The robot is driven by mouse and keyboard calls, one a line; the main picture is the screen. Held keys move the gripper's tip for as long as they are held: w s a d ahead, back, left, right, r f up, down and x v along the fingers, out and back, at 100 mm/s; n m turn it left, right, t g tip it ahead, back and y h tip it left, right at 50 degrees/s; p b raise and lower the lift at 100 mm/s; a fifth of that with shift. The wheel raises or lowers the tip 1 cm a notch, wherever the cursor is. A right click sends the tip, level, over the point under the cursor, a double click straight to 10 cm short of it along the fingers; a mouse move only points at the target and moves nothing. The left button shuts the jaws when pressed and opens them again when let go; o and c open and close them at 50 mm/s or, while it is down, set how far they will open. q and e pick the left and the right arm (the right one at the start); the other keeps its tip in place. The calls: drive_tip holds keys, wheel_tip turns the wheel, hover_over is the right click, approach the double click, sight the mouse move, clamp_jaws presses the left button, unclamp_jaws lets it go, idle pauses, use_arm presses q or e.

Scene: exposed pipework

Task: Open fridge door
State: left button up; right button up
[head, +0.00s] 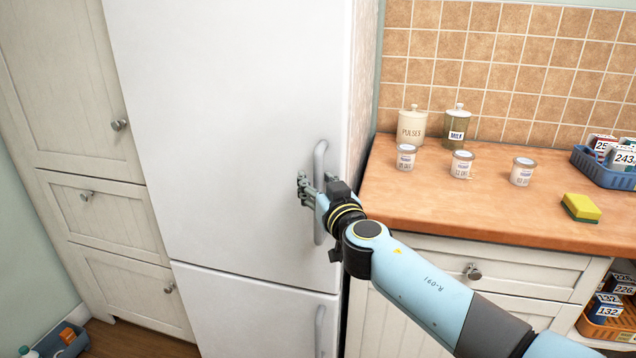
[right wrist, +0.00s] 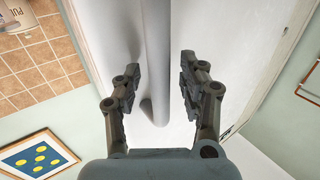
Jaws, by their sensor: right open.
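The white fridge (head: 230,130) stands in the middle of the head view, its upper door shut above a lower door (head: 250,310). A grey vertical handle (head: 320,160) is on the right side of the upper door. My right gripper (head: 305,190) is at this handle, its fingers in front of the door. In the right wrist view the handle bar (right wrist: 157,60) runs between the two open fingers of the gripper (right wrist: 157,85), with gaps on both sides. Part of the handle is hidden behind the gripper in the head view. My left gripper is not in view.
A wooden counter (head: 480,205) is right of the fridge, with jars, tins (head: 462,164), a yellow-green sponge (head: 580,208) and a blue basket (head: 603,172). Cream cabinets (head: 75,110) stand left of the fridge. A blue bin (head: 65,340) is on the floor at lower left.

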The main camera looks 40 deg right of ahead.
clamp_jaws()
drive_tip(key=shift+w+f, duration=0.1)
idle(0.6)
